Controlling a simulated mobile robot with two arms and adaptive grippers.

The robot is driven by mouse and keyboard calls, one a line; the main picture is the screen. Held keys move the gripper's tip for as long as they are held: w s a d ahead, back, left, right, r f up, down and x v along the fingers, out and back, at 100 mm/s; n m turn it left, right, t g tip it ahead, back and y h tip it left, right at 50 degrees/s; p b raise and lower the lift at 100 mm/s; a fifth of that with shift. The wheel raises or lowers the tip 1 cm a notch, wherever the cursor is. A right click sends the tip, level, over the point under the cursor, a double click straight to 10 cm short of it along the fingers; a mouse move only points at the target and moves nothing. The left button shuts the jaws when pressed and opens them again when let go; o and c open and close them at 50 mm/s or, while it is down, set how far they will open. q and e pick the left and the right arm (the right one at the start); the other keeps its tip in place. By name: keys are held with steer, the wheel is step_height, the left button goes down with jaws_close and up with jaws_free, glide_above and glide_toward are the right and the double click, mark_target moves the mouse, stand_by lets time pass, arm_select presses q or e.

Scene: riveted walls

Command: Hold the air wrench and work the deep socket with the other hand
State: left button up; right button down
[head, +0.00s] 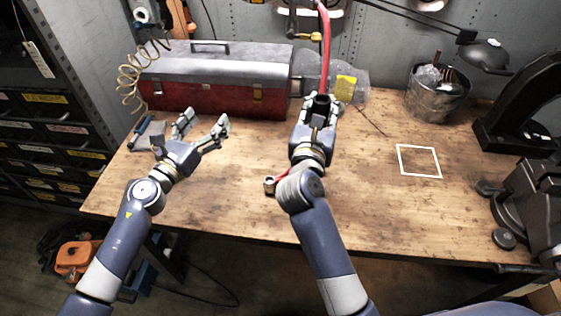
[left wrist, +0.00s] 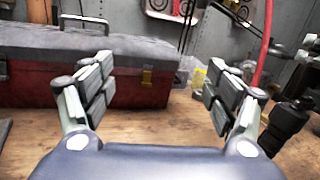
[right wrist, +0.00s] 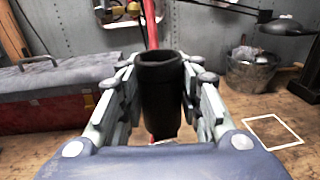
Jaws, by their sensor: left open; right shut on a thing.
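My right gripper (head: 318,108) is shut on a dark tool that looks like the air wrench, over the middle of the workbench. A black, hollow-topped cylinder (right wrist: 160,95), which looks like the deep socket, stands upright between its fingers. The fingers and wrist hide much of the tool, so I cannot tell how the two join. A small metal end with red beside it (head: 270,185) shows left of my right wrist. My left gripper (head: 205,125) is open and empty, left of my right one; its spread fingers show in the left wrist view (left wrist: 160,95).
A red and grey toolbox (head: 215,98) stands at the back left. A red hose (head: 325,40) hangs behind my right gripper. A metal bucket (head: 437,95) stands at the back right, and a dark machine (head: 530,115) at the right edge. Bench around the white square outline (head: 419,177) is clear.

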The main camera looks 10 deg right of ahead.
steer(key=shift+r, duration=0.1)
arm_select(q)
steer(key=s+d+f+m+g+h, duration=0.2)
steer(key=s+d+m+g+h, duration=0.35)
steer(key=s+d, duration=1)
steer(key=shift+m+g+y, duration=0.25)
steer(key=shift+m+g, duration=0.2)
steer(key=x, duration=1.4)
steer(key=shift+w+a+f, duration=0.1)
steer(key=shift+w+f, duration=0.05)
steer(key=shift+w, duration=0.1)
steer(key=shift+c, duration=0.3)
steer(key=c, duration=1.8)
steer(key=o, duration=0.9)
steer(key=shift+c, duration=0.2)
steer(key=c, duration=0.5)
steer(key=shift+c, duration=0.2)
